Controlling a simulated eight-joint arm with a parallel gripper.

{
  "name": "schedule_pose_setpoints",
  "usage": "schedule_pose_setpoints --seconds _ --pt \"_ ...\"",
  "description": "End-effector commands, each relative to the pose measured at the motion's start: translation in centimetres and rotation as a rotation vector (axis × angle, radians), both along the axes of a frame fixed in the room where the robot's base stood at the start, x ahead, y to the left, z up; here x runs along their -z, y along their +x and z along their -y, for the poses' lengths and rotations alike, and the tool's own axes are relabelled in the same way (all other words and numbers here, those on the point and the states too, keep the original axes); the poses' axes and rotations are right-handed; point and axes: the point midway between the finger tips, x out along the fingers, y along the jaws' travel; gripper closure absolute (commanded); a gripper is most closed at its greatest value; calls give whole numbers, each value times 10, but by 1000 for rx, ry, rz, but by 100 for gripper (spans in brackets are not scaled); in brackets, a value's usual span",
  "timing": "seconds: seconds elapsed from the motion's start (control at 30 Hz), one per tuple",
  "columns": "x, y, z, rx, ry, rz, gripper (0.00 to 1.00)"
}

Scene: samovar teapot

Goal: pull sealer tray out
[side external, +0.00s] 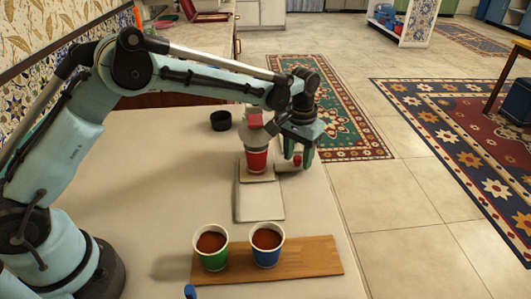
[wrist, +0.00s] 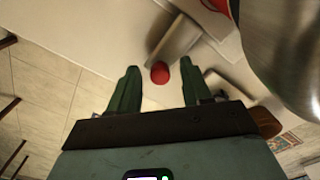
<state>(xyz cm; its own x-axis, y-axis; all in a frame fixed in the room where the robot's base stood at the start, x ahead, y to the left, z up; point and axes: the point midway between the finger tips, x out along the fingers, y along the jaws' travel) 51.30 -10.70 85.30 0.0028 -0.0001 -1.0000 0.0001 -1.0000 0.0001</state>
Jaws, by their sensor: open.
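The sealer (side external: 250,136) stands on the table with a pale flat base (side external: 259,205). A red cup (side external: 257,161) sits in its small tray (side external: 257,178), under the sealer head. A red knob (side external: 297,161) shows at the right of the tray. My gripper (side external: 298,157) is open and points down around this knob. In the wrist view the knob (wrist: 160,72) lies between the two spread fingertips of my gripper (wrist: 159,76), with gaps on both sides. Part of the red cup (wrist: 215,6) shows at the top. Whether the fingers touch the knob is not visible.
A wooden board (side external: 305,258) at the front holds a green cup (side external: 214,258) and a blue cup (side external: 267,256), both with brown contents. A black round container (side external: 221,121) stands behind. A large metal body (wrist: 290,50) fills the wrist view's right. The table's right edge is close.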

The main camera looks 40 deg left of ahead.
Motion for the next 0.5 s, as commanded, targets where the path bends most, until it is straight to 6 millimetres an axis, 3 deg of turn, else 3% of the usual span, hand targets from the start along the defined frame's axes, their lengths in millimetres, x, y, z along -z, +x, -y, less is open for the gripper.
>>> schedule_pose_setpoints --seconds 0.17,0.4,0.5 --pt "0 0 0 0 0 0 53" --pt "0 0 0 0 0 0 90" --pt "0 0 0 0 0 0 100"
